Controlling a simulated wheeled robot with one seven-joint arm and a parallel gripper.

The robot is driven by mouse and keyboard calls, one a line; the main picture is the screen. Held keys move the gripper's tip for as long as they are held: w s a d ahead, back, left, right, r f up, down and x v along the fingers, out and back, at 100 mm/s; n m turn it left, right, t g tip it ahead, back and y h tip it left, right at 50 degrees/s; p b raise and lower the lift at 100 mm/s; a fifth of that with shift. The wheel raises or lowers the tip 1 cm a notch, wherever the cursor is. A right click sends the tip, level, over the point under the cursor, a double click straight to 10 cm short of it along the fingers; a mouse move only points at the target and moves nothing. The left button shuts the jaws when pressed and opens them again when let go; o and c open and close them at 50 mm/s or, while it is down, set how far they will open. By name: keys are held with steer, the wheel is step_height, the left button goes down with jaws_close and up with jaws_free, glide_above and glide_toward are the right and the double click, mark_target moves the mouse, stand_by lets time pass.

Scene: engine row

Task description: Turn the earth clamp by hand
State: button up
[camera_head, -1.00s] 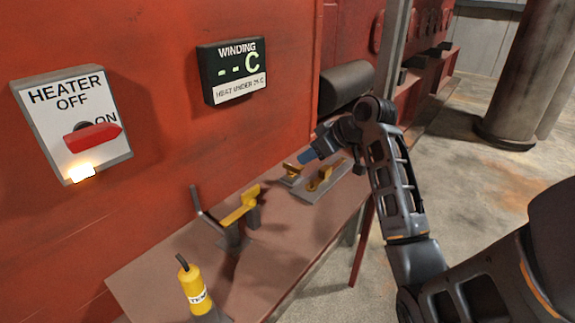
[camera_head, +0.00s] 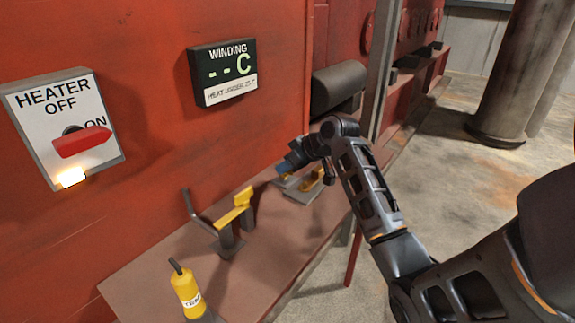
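A yellow bar clamp (camera_head: 235,208) with a grey lever and dark posts stands on the brown shelf (camera_head: 165,265). Farther back, smaller yellow fittings (camera_head: 311,181) sit on a grey plate (camera_head: 300,194). No label shows which of these is the earth clamp. My gripper (camera_head: 286,165) is above the back fittings, right of and beyond the yellow bar clamp. It partly hides the back fittings. Its fingers are small and dark, so I cannot see whether they are open or touching anything.
A yellow tester-like tool (camera_head: 186,288) stands at the shelf's near end. On the red wall are a heater switch (camera_head: 80,142) with its red knob toward ON and a lit lamp, and a winding display (camera_head: 223,73) reading "-- C". A dark cylinder (camera_head: 338,88) juts out behind my gripper.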

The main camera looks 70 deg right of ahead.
jaws_close()
